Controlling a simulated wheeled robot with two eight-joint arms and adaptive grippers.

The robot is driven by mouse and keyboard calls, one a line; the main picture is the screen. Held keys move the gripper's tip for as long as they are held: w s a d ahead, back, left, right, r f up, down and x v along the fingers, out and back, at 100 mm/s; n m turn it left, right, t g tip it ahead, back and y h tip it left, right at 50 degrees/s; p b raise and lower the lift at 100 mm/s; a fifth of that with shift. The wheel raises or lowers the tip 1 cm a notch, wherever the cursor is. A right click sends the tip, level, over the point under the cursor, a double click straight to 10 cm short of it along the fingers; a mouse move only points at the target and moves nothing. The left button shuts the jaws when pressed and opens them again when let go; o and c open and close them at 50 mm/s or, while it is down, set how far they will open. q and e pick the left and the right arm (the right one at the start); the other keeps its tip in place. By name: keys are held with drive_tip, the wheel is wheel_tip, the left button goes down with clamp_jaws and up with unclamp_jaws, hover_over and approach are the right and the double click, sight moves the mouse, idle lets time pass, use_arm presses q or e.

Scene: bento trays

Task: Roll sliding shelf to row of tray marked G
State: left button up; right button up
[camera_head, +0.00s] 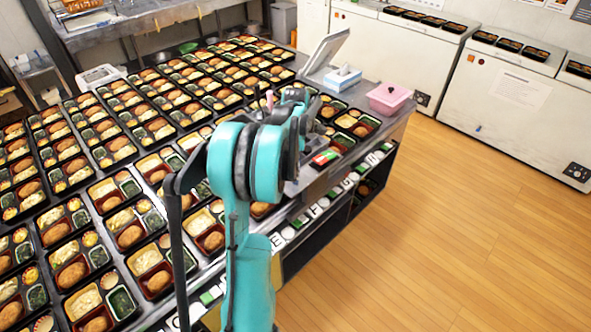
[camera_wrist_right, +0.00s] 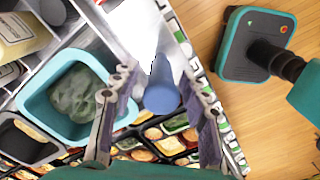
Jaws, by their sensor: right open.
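The sliding shelf is a grey metal rack (camera_head: 308,178) at the table's right edge, partly hidden behind my teal right arm. In the right wrist view its white and grey surface (camera_wrist_right: 112,32) holds a teal tub (camera_wrist_right: 32,100) of green leaves. A blue-ended upright handle (camera_wrist_right: 163,98) shows between the fingers of my right gripper (camera_wrist_right: 160,88). The fingers are apart, with a gap on each side of the handle. A strip of lettered row labels (camera_head: 308,213) runs along the table's edge; I cannot surely read which is G. My left gripper is not in view.
Many filled bento trays (camera_head: 130,235) cover the table in rows. A pink box (camera_head: 388,97) and a tissue box (camera_head: 342,78) stand at its far right end. White freezers (camera_head: 500,95) line the back. The wooden floor (camera_head: 470,220) at right is clear.

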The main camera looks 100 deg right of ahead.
wheel_tip(320, 180, up, 10)
drive_tip(key=shift+r, duration=0.1)
idle(0.6)
